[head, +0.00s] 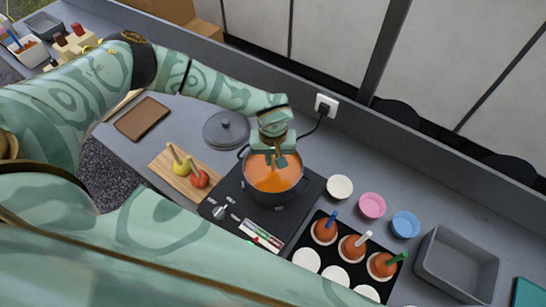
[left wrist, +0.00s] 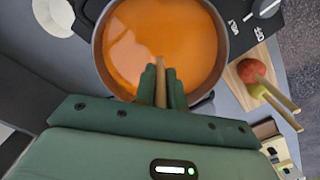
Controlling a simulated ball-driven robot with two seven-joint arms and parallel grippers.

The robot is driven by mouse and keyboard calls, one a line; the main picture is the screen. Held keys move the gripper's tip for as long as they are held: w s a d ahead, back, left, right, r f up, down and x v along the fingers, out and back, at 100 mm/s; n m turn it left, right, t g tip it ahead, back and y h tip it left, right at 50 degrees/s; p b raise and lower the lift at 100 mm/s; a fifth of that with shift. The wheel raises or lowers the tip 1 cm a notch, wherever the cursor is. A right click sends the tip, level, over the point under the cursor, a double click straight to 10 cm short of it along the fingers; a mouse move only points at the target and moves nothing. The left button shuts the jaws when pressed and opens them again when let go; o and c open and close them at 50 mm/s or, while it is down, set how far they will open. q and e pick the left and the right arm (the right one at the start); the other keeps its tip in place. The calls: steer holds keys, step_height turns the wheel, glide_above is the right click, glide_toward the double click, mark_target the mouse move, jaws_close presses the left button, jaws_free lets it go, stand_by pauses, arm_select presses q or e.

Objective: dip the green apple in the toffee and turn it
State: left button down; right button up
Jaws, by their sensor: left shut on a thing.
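My left gripper (head: 277,160) is over the dark pot (head: 287,198), fingers pointing down into the orange toffee (head: 268,178). In the left wrist view the gripper (left wrist: 163,72) is shut on a thin wooden stick (left wrist: 160,84). The toffee (left wrist: 165,35) fills the pot's round opening. No green apple shows; whatever is at the stick's lower end is hidden by the toffee or the fingers. My right gripper is not in view.
The pot stands on a black hob (head: 222,205). Left of it, a wooden board (head: 165,174) holds a yellow apple (head: 181,168) and a red apple (head: 200,178) on sticks. A grey lid (head: 226,129) lies behind. Coated apples (head: 352,247) stand in a black tray at right, near a grey bin (head: 457,263).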

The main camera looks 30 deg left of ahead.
arm_select(q)
steer(key=m, duration=0.2)
steer(key=shift+m, duration=0.3)
steer(key=n+p, duration=0.1)
steer(key=n, duration=0.2)
steer(key=shift+r+n, duration=0.1)
steer(key=shift+n, duration=0.3)
steer(key=shift+n+p, duration=0.4)
steer(key=shift+n, duration=0.6)
steer(key=n+p, duration=0.1)
steer(key=n, duration=0.4)
steer(key=shift+n+p, duration=0.3)
steer(key=shift+r+p, duration=3.75)
steer(key=shift+r, duration=0.4)
